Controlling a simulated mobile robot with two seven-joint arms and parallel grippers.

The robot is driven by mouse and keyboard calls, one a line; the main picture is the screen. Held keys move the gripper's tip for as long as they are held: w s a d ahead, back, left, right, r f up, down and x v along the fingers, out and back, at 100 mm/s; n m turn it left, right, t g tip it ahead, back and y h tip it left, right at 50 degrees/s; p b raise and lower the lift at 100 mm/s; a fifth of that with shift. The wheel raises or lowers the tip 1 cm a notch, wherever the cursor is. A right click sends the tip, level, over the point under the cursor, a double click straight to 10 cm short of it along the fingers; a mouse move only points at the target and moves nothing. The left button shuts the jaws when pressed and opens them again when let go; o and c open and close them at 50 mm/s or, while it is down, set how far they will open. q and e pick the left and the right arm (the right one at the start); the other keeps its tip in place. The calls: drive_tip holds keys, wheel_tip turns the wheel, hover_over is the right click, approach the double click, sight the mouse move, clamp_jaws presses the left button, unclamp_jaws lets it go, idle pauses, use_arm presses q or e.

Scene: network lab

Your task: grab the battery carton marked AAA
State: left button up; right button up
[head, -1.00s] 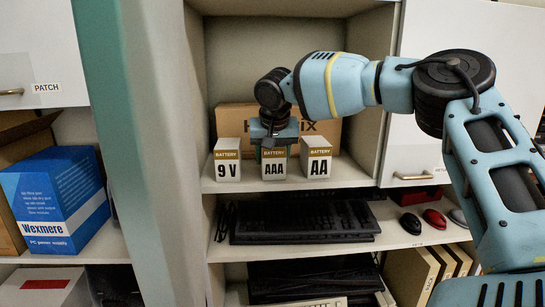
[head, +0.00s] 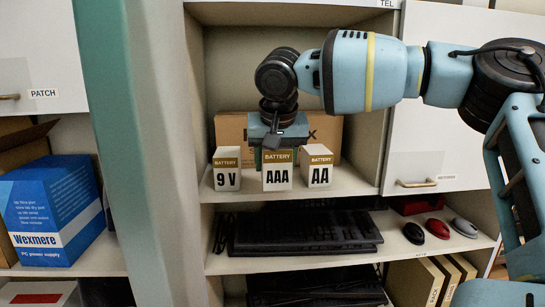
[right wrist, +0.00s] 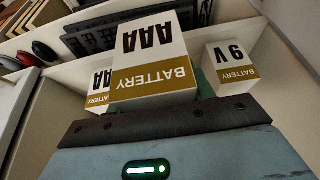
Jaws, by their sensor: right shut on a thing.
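The AAA battery carton (head: 277,177) is a small white box with a gold band, between the other two cartons in the head view. My right gripper (head: 277,150) reaches it from above and behind and is shut on it. In the right wrist view the AAA carton (right wrist: 153,60) appears upside down and large, close against the gripper. The carton looks slightly raised and nearer than its neighbours; a gap beneath it is hard to judge. My left gripper is not in view.
The 9V carton (head: 226,170) stands just left and the AA carton (head: 318,167) just right on the same shelf (head: 355,183). A brown box (head: 232,128) is behind. Keyboards (head: 300,233) and mice (head: 437,228) lie on the shelf below.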

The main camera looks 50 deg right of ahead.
sight(277, 183)
drive_tip(key=s+a, duration=0.4)
drive_tip(key=shift+s+a+r, duration=0.15)
drive_tip(key=shift+s+r, duration=0.2)
drive_tip(key=shift+s, duration=0.05)
